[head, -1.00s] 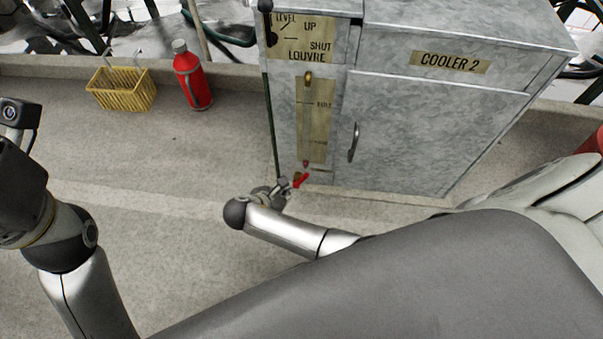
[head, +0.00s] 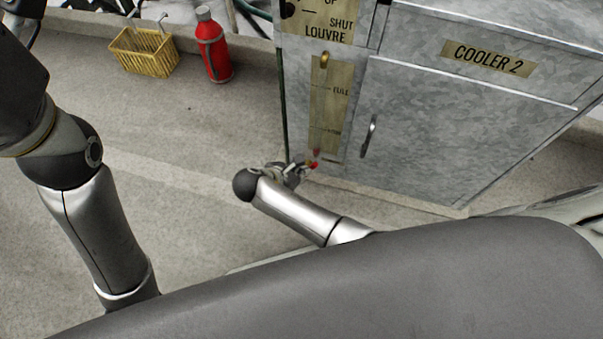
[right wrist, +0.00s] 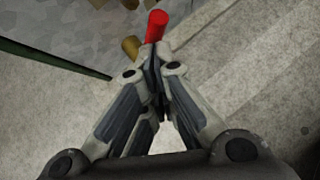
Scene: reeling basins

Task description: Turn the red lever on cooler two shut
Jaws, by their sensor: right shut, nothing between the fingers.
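Cooler two (head: 470,120) is the grey mottled metal cabinet labelled "COOLER 2". The red lever (head: 312,166) shows as a small red piece low on its front left, below the gauge plate, partly hidden by my right gripper (head: 300,170). In the right wrist view the lever's red end (right wrist: 157,25) lies just beyond the fingertips of my right gripper (right wrist: 154,58), beside a brass fitting (right wrist: 130,46). The fingers are shut with nothing between them. I cannot tell whether they touch the lever. My left arm shows at left, but its gripper is out of view.
The gauge plate (head: 329,105) and a curved door handle (head: 369,136) are on the cabinet front. A louvre plate (head: 320,22) is above. A yellow basket (head: 144,55) and a red bottle (head: 214,48) stand at the back left. The concrete floor (head: 185,135) left of the cabinet is clear.

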